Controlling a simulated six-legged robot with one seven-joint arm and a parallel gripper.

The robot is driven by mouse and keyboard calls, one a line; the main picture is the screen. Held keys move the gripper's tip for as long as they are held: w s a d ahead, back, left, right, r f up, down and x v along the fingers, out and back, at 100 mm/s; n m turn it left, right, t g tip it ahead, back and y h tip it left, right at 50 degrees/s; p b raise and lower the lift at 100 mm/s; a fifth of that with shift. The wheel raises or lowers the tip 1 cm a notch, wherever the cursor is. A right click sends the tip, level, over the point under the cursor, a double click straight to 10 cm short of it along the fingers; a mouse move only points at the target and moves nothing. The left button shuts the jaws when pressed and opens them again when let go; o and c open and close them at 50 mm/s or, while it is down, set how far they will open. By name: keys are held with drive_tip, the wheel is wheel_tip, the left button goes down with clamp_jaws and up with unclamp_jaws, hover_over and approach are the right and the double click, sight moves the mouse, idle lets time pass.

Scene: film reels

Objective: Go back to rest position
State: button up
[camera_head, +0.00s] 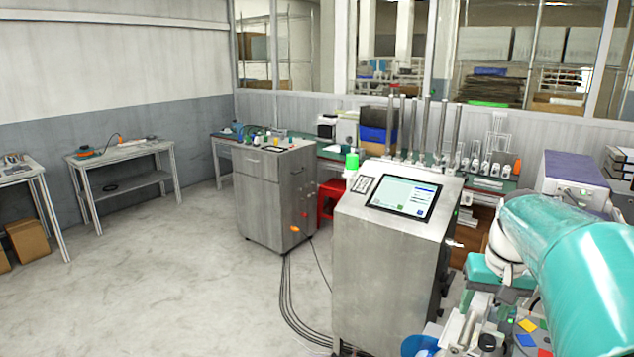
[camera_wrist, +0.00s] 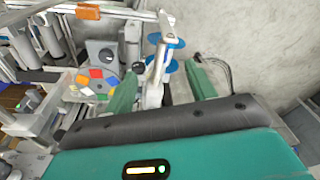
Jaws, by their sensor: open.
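My gripper (camera_wrist: 161,80) is open in the wrist view, with its two green fingers spread apart. A pale upright post (camera_wrist: 156,72) with blue discs (camera_wrist: 168,65) shows in the gap between the fingers. It seems to stand beyond them, but I cannot tell the distance or whether anything touches. I see nothing clasped by the fingers. In the head view my teal arm (camera_head: 570,240) reaches in from the right edge. My fingers are not clear there.
A metal console (camera_head: 390,250) with a screen stands close to my arm. Behind it is a steel cabinet (camera_head: 275,190). Cables (camera_head: 290,300) run on the floor; open floor (camera_head: 160,270) lies left.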

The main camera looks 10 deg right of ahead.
drive_tip(key=s+a+f+n+t, duration=0.1)
drive_tip(key=s+a, duration=0.3)
drive_tip(key=a, duration=0.9)
drive_tip(key=s+a+f+n+t, duration=0.1)
drive_tip(key=s+a+n, duration=0.3)
drive_tip(key=a, duration=0.9)
drive_tip(key=shift+s+a+f+t, duration=0.2)
drive_tip(key=shift+s+t, duration=0.6)
drive_tip(key=shift+t, duration=0.1)
drive_tip(key=c, duration=0.4)
drive_tip(key=shift+d, duration=0.1)
drive_tip(key=shift+c, duration=0.2)
drive_tip(key=shift+d, duration=0.1)
